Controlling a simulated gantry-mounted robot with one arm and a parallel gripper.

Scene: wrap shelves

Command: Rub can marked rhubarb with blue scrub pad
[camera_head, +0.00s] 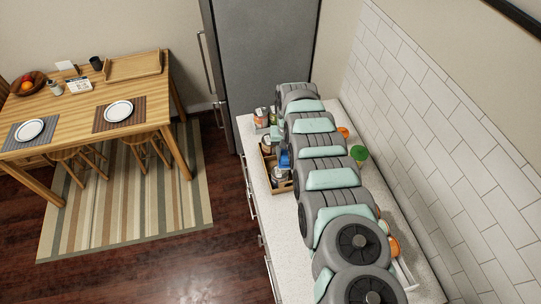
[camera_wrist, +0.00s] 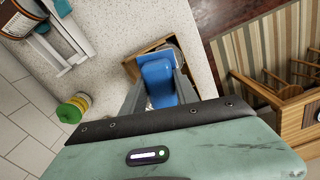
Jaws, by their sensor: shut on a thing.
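My gripper (camera_wrist: 157,88) is shut on the blue scrub pad (camera_wrist: 158,80), which sits between its two grey fingers in the wrist view. The pad also shows in the head view (camera_head: 284,159), beside my arm above the wooden tray. Below the pad, a pale round-topped item (camera_wrist: 174,48) stands in the tray (camera_wrist: 133,66); whether the pad touches it I cannot tell. In the head view the tray (camera_head: 266,179) holds cans or jars, including one at its near end (camera_head: 279,175). No label reads as rhubarb; the marked can is not identifiable.
Small containers (camera_head: 261,117) stand at the counter's far end. A green item (camera_head: 358,153) and orange items lie near the tiled wall. In the wrist view, a labelled container (camera_wrist: 15,20) sits by a white rack (camera_wrist: 62,42). A dining table (camera_head: 85,105) stands left, across open floor.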

